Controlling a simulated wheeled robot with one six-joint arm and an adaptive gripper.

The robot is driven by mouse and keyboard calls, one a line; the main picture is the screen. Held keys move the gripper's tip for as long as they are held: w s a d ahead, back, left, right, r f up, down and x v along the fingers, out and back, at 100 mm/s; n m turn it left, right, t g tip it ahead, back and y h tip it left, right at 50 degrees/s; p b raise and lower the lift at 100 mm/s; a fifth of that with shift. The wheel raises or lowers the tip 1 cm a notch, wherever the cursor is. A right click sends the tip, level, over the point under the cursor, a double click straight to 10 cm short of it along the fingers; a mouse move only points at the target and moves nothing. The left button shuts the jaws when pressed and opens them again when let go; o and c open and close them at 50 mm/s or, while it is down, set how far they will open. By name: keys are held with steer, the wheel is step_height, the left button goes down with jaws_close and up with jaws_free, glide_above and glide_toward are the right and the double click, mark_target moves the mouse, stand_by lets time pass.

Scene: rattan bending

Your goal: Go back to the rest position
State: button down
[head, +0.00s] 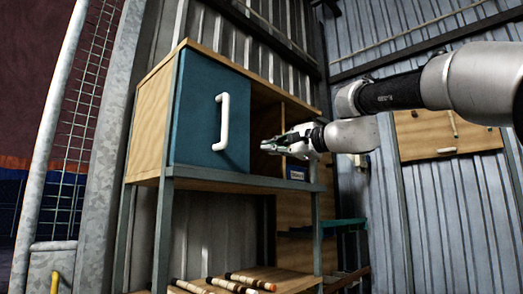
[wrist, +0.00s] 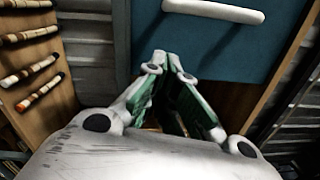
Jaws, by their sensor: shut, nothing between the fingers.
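The blue door (head: 200,115) with a white handle (head: 223,121) covers the left part of the cabinet. The handle also shows at the top of the wrist view (wrist: 213,10). The gripper appears apart from the handle.
The wooden cabinet (head: 148,125) stands on a metal frame. Several rattan sticks (head: 240,284) lie on the lower shelf. A corrugated metal wall and a wooden board (head: 440,148) are behind my arm.

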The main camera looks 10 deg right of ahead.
steer(key=shift+v, duration=0.8)
steer(key=s+d+f+n+g+h, duration=0.2)
steer(key=d+f+n, duration=0.1)
steer(key=f, duration=0.6)
steer(key=s+d+f+n+g+h, duration=0.2)
steer(key=f, duration=0.7)
steer(key=s+d+f+n+g+h, duration=0.2)
steer(key=d+f+n, duration=0.1)
steer(key=f, duration=0.6)
steer(key=s+d+f+n+g+h, duration=0.2)
steer(key=s+d+f, duration=0.3)
steer(key=s+f, duration=0.4)
steer(key=s+d+f+n+g+h, duration=0.2)
steer(key=s+d+f, duration=0.4)
steer(key=s+f, duration=0.3)
steer(key=shift+s+f+h, duration=0.35)
steer(key=shift+s+h, duration=0.25)
steer(key=shift+h, duration=0.1)
steer(key=shift+d, duration=0.1)
